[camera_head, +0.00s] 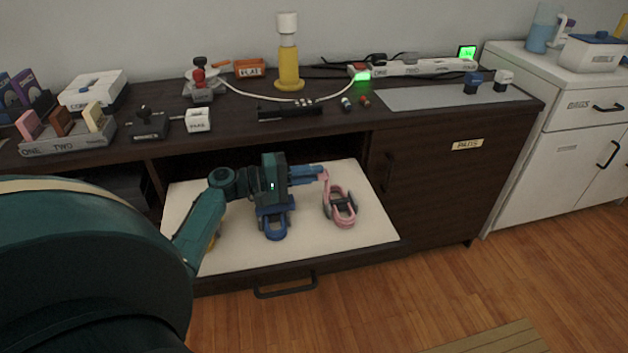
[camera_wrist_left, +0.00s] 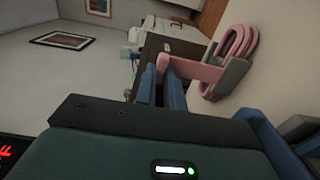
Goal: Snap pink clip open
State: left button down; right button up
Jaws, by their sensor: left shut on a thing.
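The pink clip (camera_head: 343,213) stands on the pale drawer board at its right part. It also shows in the left wrist view (camera_wrist_left: 192,68), with a grey part beside its pink loops. My left gripper (camera_head: 322,173) reaches in from the left, and its blue fingers are shut on a pink arm of the clip. In the left wrist view the fingertips (camera_wrist_left: 162,85) sit on either side of that pink arm. I cannot tell whether the clip's latch is open. My right gripper is not in view.
A blue clip (camera_head: 274,228) stands on the pulled-out board (camera_head: 220,258), just left of the pink one and below my gripper. A yellow thing is mostly hidden behind my arm. The counter above (camera_head: 330,122) holds several items. The board's front right is clear.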

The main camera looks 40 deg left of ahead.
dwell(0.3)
pick_arm(q)
jog(key=shift+d, duration=0.1)
jog(key=c, duration=1.5)
grip_release()
jog(key=v, duration=1.3)
jog(key=shift+f+p, duration=0.15)
jog(key=shift+p, duration=0.15)
